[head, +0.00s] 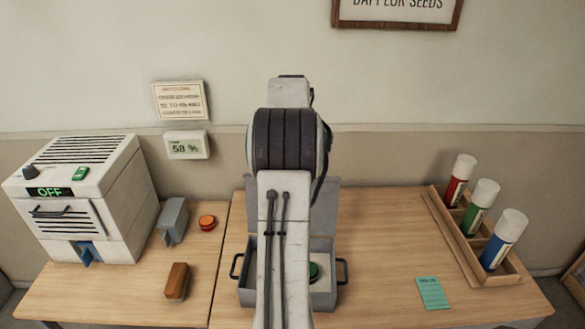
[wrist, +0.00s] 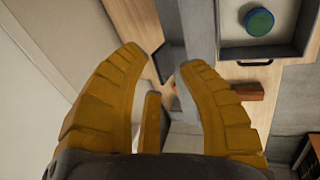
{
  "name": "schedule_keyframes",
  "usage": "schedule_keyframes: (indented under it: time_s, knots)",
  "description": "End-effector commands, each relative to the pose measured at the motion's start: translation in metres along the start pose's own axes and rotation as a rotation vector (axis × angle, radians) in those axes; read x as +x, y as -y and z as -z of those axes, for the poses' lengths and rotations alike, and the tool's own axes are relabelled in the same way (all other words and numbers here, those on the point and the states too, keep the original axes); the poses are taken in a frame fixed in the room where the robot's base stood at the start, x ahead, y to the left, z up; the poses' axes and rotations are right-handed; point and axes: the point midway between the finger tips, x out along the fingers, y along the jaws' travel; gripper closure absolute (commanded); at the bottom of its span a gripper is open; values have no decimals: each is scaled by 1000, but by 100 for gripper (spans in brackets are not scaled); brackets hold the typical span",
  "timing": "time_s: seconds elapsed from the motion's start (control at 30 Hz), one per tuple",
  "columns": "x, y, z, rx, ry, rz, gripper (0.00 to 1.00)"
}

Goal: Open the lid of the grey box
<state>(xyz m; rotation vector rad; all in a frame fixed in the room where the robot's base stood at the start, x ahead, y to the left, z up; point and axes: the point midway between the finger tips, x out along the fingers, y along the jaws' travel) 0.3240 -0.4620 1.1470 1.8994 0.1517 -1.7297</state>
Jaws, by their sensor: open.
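The grey box (head: 246,296) stands on the desk in the head view, partly hidden behind my arm. Its lid (head: 325,204) stands raised at the back of the box. A green round object (head: 314,270) lies inside; it also shows in the wrist view (wrist: 259,21). The box (wrist: 296,50) is at the upper right of the wrist view, with one dark handle visible.
A white machine (head: 110,205) reading OFF stands at the left. Near it are a grey block-like object (head: 173,222), an orange button (head: 207,222) and a brown block (head: 177,282). A wooden rack (head: 455,245) with three capped tubes stands right, beside a teal note (head: 433,293).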

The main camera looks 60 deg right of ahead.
Motion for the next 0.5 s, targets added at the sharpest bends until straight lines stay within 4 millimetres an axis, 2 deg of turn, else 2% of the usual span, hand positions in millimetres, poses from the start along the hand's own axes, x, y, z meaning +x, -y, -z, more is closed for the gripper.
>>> schedule_keyframes:
  time_s: [0.03,0.2,0.5]
  knots:
    - [-10,-1,0,0,0,-5,64]
    - [-39,0,0,0,0,-3,64]
    - [-72,0,0,1,0,0,64]
